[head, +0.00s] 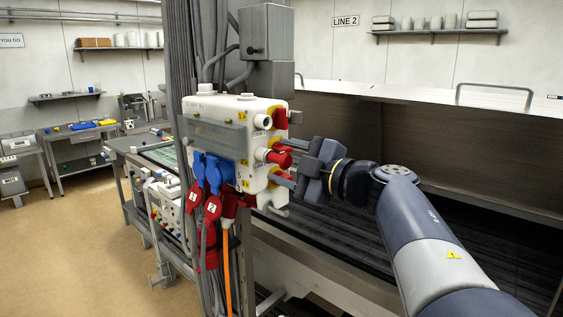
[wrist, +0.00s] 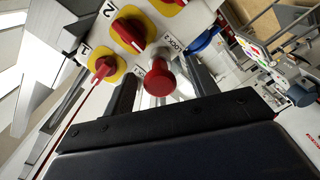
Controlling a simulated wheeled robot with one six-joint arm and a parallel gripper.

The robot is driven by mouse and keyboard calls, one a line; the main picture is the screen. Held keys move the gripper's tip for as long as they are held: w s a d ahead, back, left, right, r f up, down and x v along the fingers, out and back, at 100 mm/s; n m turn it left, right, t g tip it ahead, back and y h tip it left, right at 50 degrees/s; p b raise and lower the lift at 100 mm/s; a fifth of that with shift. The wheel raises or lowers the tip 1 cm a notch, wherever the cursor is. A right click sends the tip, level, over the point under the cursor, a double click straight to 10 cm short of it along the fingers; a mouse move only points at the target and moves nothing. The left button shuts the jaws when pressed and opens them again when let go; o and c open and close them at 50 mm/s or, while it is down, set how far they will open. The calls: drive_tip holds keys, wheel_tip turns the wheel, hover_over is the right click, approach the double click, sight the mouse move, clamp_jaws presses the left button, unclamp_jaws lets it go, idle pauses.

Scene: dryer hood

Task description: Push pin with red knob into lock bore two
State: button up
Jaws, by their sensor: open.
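In the wrist view the pin's red knob (wrist: 158,80) faces me in front of the panel's LOCK 2 label (wrist: 171,45). A pale collar shows behind the knob; the bore itself is hidden, so I cannot tell how deep the pin sits. My gripper (wrist: 160,88) is open, with one dark finger on each side of the knob and a gap visible on both sides. In the head view my gripper (head: 286,162) is at the right side of the white switch box (head: 258,112). There I cannot separate the pin clearly from the red switches.
Red rotary switches on yellow plates, one marked 2 (wrist: 128,34) and one marked 1 (wrist: 103,68), sit close to the knob. Blue plugs (head: 213,172) and red plugs with hanging cables crowd the box's front. A dark, open-fronted hood (head: 340,120) lies behind my arm.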

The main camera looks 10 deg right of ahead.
drive_tip(key=shift+s+d, duration=0.1)
drive_tip(key=b+v, duration=0.3)
drive_tip(key=v, duration=0.7)
drive_tip(key=shift+s+d, duration=0.15)
drive_tip(key=shift+s, duration=0.1)
drive_tip(key=p+x, duration=0.3)
drive_tip(key=x, duration=0.7)
drive_tip(key=shift+w+a, duration=0.2)
drive_tip(key=shift+w, duration=0.1)
drive_tip(key=shift+s+d, duration=0.15)
drive_tip(key=shift+s, duration=0.1)
drive_tip(key=shift+w, duration=0.1)
